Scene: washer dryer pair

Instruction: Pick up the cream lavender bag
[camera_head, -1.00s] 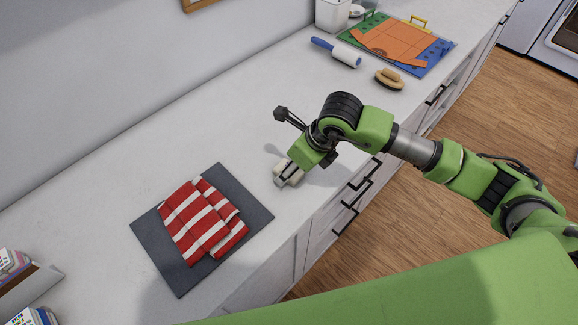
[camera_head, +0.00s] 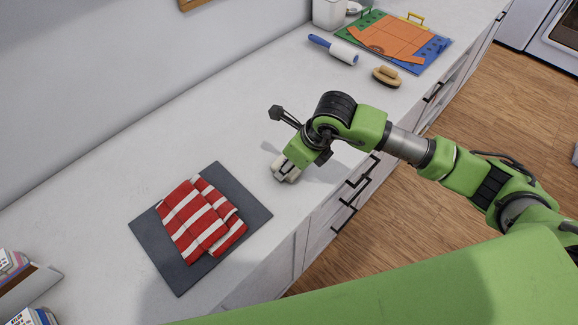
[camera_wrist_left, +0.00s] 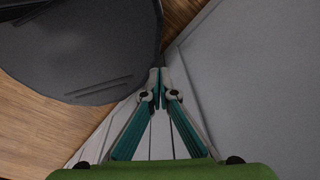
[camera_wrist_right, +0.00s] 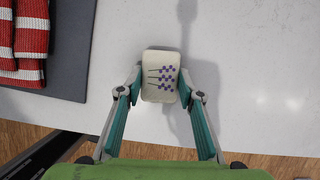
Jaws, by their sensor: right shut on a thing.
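The cream lavender bag (camera_wrist_right: 161,76) is a small pale pouch with purple sprigs, seen in the right wrist view between the fingers of my right gripper (camera_wrist_right: 161,92). My right gripper is shut on it, one finger at each side. In the head view the bag (camera_head: 285,170) is mostly hidden under the gripper, at the counter near its front edge. I cannot tell whether it is clear of the surface. My left gripper (camera_wrist_left: 158,76) shows only in the left wrist view, with its fingertips together and nothing between them.
A red-and-white striped cloth (camera_head: 201,218) lies folded on a dark grey mat (camera_head: 168,265) to the left. A lint roller (camera_head: 334,50), a wooden brush (camera_head: 386,77) and a colourful folding board (camera_head: 429,57) lie farther back. The white counter (camera_head: 130,150) between is clear.

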